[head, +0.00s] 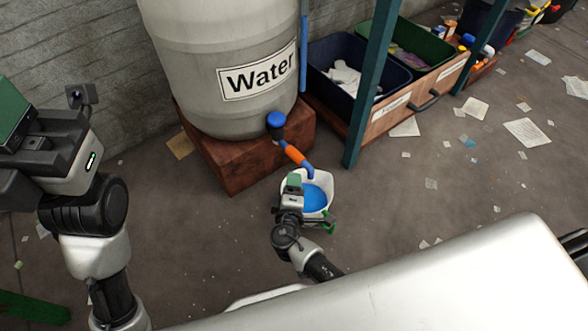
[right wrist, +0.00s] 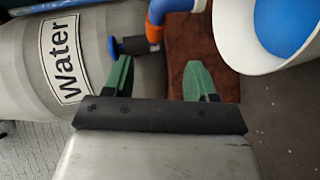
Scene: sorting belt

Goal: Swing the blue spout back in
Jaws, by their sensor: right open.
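The blue spout (head: 308,169) has an orange sleeve and extends from the grey water tank (head: 222,50) out over a white bucket (head: 321,187) with blue inside. A blue knob (head: 276,119) tops its black joint at the tank. In the right wrist view, the spout (right wrist: 168,7) runs along the upper middle, beyond the fingertips. My right gripper (head: 293,182) is open and empty at the bucket's near left side, apart from the spout; its green fingers (right wrist: 160,75) show spread. My left gripper (head: 14,115) is at the far left, away from the spout, its fingers mostly cut off.
The tank stands on a reddish-brown block (head: 245,155). A teal post (head: 371,85) rises right of the spout. Bins in a wooden frame (head: 405,113) stand behind it. Papers lie scattered on the floor at right. Open floor lies left of the bucket.

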